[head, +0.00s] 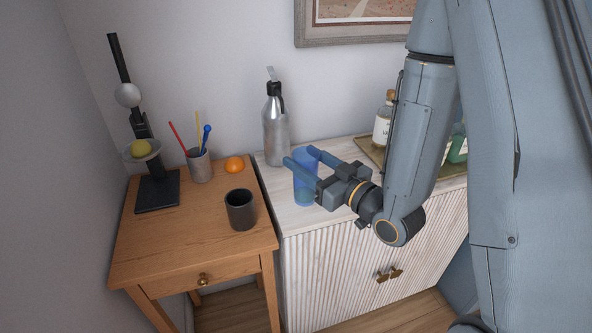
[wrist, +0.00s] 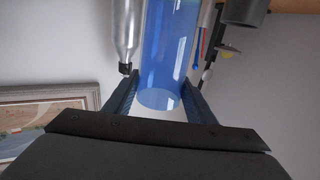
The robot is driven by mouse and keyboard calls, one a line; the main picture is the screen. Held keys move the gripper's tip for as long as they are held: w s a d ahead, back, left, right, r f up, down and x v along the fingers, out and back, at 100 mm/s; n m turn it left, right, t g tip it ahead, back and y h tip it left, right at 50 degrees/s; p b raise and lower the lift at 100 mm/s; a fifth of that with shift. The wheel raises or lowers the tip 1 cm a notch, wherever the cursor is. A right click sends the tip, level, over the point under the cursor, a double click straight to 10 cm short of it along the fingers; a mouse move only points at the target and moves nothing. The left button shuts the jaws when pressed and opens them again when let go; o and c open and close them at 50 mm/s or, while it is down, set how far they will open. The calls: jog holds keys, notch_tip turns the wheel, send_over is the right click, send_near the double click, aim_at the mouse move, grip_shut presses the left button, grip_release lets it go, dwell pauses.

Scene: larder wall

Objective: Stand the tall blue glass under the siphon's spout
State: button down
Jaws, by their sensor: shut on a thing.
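The tall blue glass (head: 305,193) is see-through and upright over the front left of the pale cabinet top (head: 345,205). It also shows in the wrist view (wrist: 168,45). My gripper (head: 299,156) is shut on it, with one finger on each side near its upper part; the wrist view shows both fingers (wrist: 160,95) flanking it. I cannot tell whether its base touches the cabinet. The silver siphon (head: 276,135) with a black head stands behind and a little left of the glass, apart from it. It shows upside down in the wrist view (wrist: 127,30).
A wooden side table (head: 195,245) at left holds a dark mug (head: 241,210), a pen cup (head: 199,166), an orange (head: 234,164) and a black stand (head: 157,190). A tray (head: 372,152) with bottles (head: 383,120) lies right of the siphon. A framed picture (head: 350,42) hangs above.

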aim_at(304, 154)
jog(key=shift+w, duration=0.25)
jog(key=w+b, duration=0.1)
jog(key=b, duration=0.1)
jog(key=w+b, duration=0.2)
jog(key=shift+a+f+b, duration=0.15)
jog(key=shift+a+b, duration=0.2)
jog(key=w+b, duration=0.1)
jog(key=b, duration=0.1)
jog(key=w+b, duration=0.1)
jog(key=b, duration=0.2)
jog(key=shift+a, duration=0.3)
jog(key=w+a+b, duration=0.2)
jog(key=w+a, duration=0.2)
jog(key=w, duration=1)
jog(key=shift+s+f+p, duration=0.1)
jog(key=shift+f+p, duration=0.8)
jog(key=shift+f, duration=2.55)
